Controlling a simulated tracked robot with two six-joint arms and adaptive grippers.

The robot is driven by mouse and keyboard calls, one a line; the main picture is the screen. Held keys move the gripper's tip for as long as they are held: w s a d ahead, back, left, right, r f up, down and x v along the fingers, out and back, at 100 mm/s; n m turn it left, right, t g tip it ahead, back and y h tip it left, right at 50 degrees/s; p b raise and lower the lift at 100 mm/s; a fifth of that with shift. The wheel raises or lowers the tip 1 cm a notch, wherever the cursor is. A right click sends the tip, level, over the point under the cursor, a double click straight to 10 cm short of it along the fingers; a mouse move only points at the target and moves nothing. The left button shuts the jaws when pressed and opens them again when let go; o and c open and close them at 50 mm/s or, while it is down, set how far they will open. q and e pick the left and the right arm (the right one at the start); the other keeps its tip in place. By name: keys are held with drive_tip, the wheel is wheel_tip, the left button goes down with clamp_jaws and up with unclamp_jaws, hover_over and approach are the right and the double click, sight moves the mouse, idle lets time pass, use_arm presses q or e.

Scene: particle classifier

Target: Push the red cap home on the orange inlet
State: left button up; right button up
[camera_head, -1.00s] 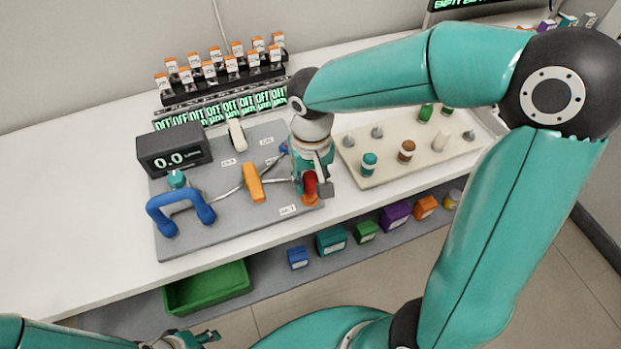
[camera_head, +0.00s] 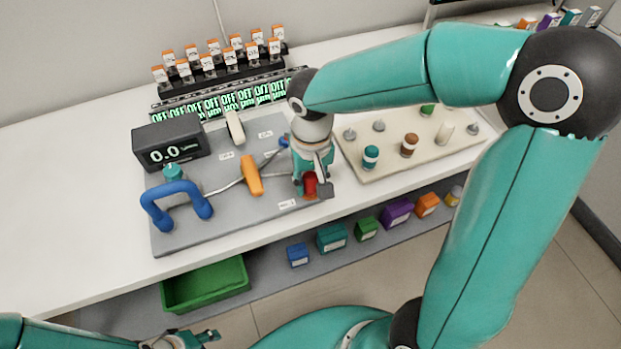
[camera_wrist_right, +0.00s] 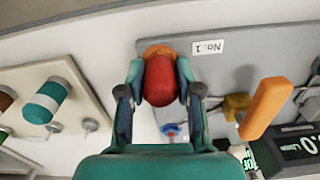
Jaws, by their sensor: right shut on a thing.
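The red cap (camera_head: 310,185) is between the fingers of my right gripper (camera_head: 312,190) near the front edge of the grey board. In the right wrist view my right gripper (camera_wrist_right: 160,92) is shut on the red cap (camera_wrist_right: 160,80), one finger on each side. The orange inlet (camera_wrist_right: 157,50) shows as a rim behind the cap's far end, in line with it. The cap meets or nearly meets the inlet; the exact gap is hidden. My left gripper (camera_head: 207,337) is low at the bottom of the head view, away from the table, its fingers too small to judge.
The grey board (camera_head: 235,215) carries a blue handle (camera_head: 177,190), an orange lever (camera_head: 252,175) and a display box (camera_head: 170,145). A cream tray (camera_head: 380,172) with several capped pegs lies to the right. A green bin (camera_head: 205,285) and several small boxes are below the table edge.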

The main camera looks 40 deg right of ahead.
sight(311, 176)
drive_tip(key=o, duration=1.1)
wheel_tip(311, 176, up, 12)
